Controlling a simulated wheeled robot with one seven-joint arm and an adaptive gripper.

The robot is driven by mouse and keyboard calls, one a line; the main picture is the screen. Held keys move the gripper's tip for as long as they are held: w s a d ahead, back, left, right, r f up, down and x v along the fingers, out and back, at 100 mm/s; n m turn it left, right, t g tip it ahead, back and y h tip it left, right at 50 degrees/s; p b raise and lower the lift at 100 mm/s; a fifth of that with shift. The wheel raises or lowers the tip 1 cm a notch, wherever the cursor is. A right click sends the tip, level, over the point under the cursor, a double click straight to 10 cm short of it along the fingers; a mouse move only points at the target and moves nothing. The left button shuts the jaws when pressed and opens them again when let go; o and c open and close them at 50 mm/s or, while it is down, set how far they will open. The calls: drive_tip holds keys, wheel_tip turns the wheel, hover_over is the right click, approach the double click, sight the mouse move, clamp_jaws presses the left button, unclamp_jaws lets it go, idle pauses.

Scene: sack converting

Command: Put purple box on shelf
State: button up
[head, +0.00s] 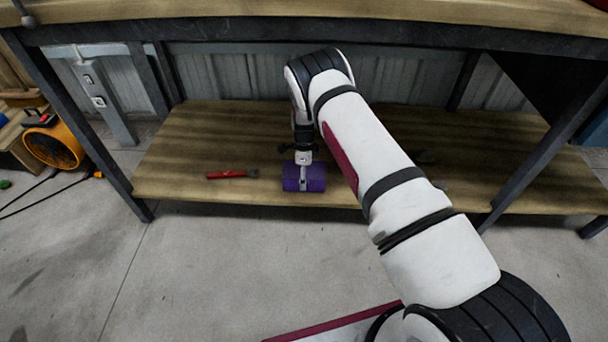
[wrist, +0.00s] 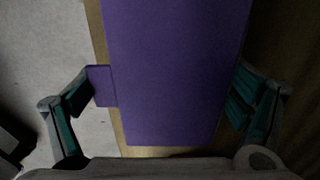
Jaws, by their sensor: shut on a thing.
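The purple box (head: 317,178) is at the front edge of the wooden lower shelf (head: 220,135), under the workbench. My gripper (head: 303,172) comes down over it from above and is shut on it. In the wrist view, the purple box (wrist: 175,70) fills the middle, with a small purple part sticking out at its left. The green-padded fingers of my gripper (wrist: 168,95) are on both sides of it. The shelf edge shows below the box, with the grey floor to the left. I cannot tell whether the box rests on the shelf or hangs just above it.
A red-handled tool (head: 232,174) lies on the shelf left of the box. Dark small items lie right of my arm. The bench top (head: 200,12) and its dark frame overhang the shelf. An orange machine (head: 55,145) stands on the floor at left.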

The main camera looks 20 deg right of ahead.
drive_tip(key=o, duration=1.1)
drive_tip(key=shift+f, duration=0.15)
wheel_tip(320, 180, up, 8)
drive_tip(key=p, duration=0.3)
drive_tip(key=shift+p, duration=0.3)
drive_tip(key=shift+f, duration=0.1)
